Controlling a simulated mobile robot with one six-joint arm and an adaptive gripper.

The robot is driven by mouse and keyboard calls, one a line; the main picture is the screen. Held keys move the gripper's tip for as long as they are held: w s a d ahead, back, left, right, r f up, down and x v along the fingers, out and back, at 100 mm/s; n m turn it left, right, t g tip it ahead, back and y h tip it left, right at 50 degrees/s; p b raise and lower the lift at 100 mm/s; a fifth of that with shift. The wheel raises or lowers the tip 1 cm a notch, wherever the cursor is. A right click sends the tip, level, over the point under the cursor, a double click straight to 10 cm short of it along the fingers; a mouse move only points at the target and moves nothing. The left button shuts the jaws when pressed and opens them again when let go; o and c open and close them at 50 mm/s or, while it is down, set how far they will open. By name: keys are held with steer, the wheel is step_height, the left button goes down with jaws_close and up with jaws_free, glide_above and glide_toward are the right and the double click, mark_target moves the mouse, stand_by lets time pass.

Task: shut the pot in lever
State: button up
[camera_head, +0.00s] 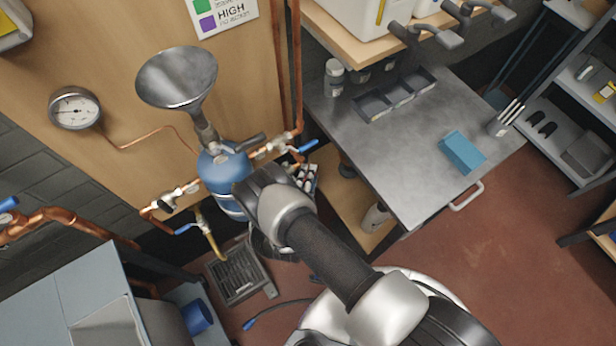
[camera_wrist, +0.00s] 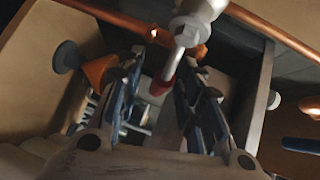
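The blue pot (camera_head: 225,172) stands against the wooden board in the head view, below a grey funnel. Copper pipes with valves join it on both sides. One blue lever (camera_head: 310,145) is at the right valve and another (camera_head: 186,228) at the lower left; I cannot tell which is the pot in lever. In the wrist view my gripper (camera_wrist: 160,88) is open. A silver stem with a red end (camera_wrist: 168,80) reaches down from a metal valve body (camera_wrist: 195,15) between the fingers, seemingly without both touching it. In the head view my arm hides the fingertips.
A copper pipe (camera_wrist: 135,20) crosses the top of the wrist view, with an orange-brown fitting (camera_wrist: 98,72) at left. A dark blue lever (camera_wrist: 302,145) shows at right. In the head view, a gauge (camera_head: 75,108) hangs left and a metal bench (camera_head: 415,150) stands right.

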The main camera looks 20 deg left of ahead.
jaws_close()
stand_by(0.4)
stand_by(0.4)
